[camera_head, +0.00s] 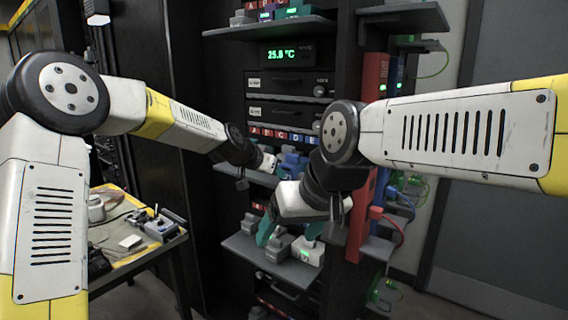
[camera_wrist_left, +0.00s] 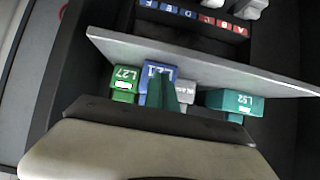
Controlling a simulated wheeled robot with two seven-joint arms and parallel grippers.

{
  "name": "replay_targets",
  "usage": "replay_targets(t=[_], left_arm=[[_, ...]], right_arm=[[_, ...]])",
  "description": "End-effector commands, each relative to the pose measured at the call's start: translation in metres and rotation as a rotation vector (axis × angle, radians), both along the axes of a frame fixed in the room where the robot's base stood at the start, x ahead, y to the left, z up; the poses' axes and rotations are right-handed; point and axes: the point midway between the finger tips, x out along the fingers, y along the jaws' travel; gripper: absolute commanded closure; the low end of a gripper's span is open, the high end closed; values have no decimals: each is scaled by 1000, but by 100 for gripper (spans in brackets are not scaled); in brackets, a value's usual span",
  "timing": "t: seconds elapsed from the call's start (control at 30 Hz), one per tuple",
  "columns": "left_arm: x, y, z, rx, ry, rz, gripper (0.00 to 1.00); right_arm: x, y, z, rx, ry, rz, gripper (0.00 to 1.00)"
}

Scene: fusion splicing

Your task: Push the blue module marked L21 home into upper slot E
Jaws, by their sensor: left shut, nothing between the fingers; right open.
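The blue module marked L21 (camera_wrist_left: 152,82) stands in the upper row in the left wrist view, between the green module L27 (camera_wrist_left: 124,80) and a grey blank module (camera_wrist_left: 186,92). My left gripper (camera_wrist_left: 164,92) is shut and empty, its teal fingers overlapping L21 and partly hiding it; I cannot tell whether they touch it. In the head view my left gripper (camera_head: 279,164) is at the upper shelf, mostly behind the arm. How deep L21 sits is hidden. My right gripper (camera_head: 288,232) is open over the lower shelf, near the modules there.
A teal module L52 (camera_wrist_left: 236,102) stands apart to the right along the upper shelf edge (camera_wrist_left: 215,72). Grey modules (camera_head: 277,248) and a module with a green display (camera_head: 308,252) stand on the lower shelf (camera_head: 246,244). A tool table (camera_head: 136,262) is at the left.

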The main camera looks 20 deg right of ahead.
Motion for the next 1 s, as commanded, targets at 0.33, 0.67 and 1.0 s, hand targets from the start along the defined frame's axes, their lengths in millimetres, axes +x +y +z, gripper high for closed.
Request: replay_targets(t=[0.33,0.67,1.0], left_arm=[[13,-17,0,0,0,-1,100],[25,-33,0,0,0,-1,100],[37,-49,-1,2,0,-2,100]], right_arm=[[0,0,0,0,0,0,22],[0,0,0,0,0,0,22],[0,0,0,0,0,0,22]])
